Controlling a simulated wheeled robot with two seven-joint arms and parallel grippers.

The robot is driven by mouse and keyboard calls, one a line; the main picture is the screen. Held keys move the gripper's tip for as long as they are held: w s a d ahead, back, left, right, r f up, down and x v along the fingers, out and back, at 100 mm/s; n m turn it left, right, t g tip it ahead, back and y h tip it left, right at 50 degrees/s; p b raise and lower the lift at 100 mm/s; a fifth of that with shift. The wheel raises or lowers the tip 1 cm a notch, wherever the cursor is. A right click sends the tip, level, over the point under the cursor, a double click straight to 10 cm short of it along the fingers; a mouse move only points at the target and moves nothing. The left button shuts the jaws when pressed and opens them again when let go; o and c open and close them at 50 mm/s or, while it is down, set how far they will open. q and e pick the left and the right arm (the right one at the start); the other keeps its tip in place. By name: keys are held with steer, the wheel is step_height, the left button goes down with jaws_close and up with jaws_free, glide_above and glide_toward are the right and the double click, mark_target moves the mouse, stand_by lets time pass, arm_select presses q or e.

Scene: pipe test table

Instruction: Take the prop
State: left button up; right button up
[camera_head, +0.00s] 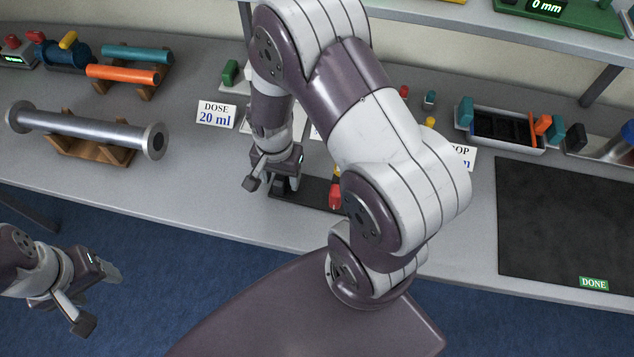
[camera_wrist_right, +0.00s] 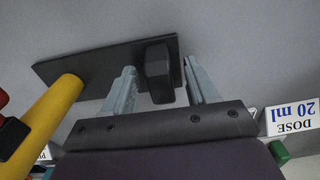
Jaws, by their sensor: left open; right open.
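A sign partly hidden by my right arm reads "OP" (camera_head: 462,157). No object is plainly labelled as the prop. My right gripper (camera_head: 273,180) is over a black plate (camera_head: 312,194) on the table. In the right wrist view the open jaws of my right gripper (camera_wrist_right: 160,72) stand either side of a dark block (camera_wrist_right: 157,62) at the black plate (camera_wrist_right: 75,68). I cannot tell whether they touch it. A yellow tool with a red end (camera_wrist_right: 50,110) lies beside them. My left gripper (camera_head: 100,298) is open and empty, low at the left, off the table.
A flanged metal pipe (camera_head: 85,128) rests on a wooden cradle at the left. A "DOSE 20 ml" sign (camera_head: 215,114) stands behind. A metal tray (camera_head: 500,143) is at the right, with a dark mat (camera_head: 570,225) in front. My right arm hides the table's middle.

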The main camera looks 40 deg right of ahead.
steer(key=shift+f, duration=0.25)
jaws_close()
